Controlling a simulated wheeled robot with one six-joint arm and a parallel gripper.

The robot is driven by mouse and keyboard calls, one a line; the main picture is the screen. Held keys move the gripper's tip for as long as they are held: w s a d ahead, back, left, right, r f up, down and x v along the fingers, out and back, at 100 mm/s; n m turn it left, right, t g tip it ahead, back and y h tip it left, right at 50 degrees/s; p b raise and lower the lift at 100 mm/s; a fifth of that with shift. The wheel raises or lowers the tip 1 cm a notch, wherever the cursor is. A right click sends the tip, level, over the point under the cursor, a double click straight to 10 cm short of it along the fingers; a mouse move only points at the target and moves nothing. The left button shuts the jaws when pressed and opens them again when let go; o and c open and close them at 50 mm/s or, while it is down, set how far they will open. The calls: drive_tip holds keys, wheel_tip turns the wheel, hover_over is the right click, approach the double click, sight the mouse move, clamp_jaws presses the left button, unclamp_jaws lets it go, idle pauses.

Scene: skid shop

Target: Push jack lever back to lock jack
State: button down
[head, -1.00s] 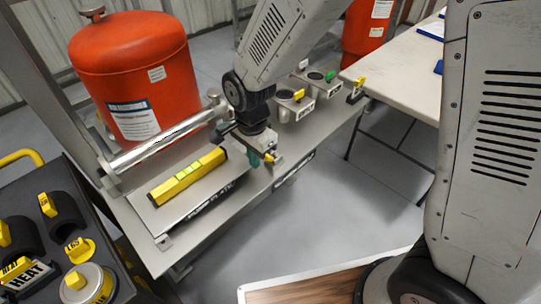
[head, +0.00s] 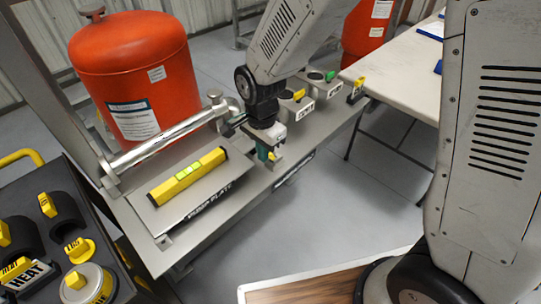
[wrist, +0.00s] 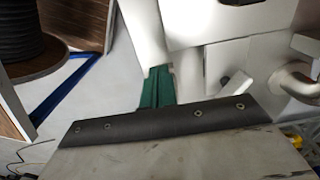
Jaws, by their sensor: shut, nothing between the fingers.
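My gripper (head: 265,154), with green fingertips, is shut and empty at the front edge of the grey skid (head: 213,212). In the wrist view the green fingertips (wrist: 157,88) show together beside pale metal parts (wrist: 228,68). The lever's angle cannot be made out.
A yellow level (head: 188,175) lies on a plate on the skid, beside a silver pipe (head: 165,138). A red tank (head: 135,75) stands behind. Several labelled holders are to the right. A dark cart (head: 110,245) is at left; floor in front is open.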

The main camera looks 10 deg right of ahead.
drive_tip(key=shift+d, duration=0.1)
drive_tip(key=shift+w+d, duration=0.8)
drive_tip(key=shift+d, duration=0.35)
drive_tip(key=shift+w+d, duration=0.4)
drive_tip(key=shift+d, duration=0.1)
drive_tip(key=shift+r, duration=0.1)
wheel_tip(320, 180, up, 7)
drive_tip(key=shift+s+a, duration=0.3)
drive_tip(key=shift+a, duration=0.15)
idle(0.6)
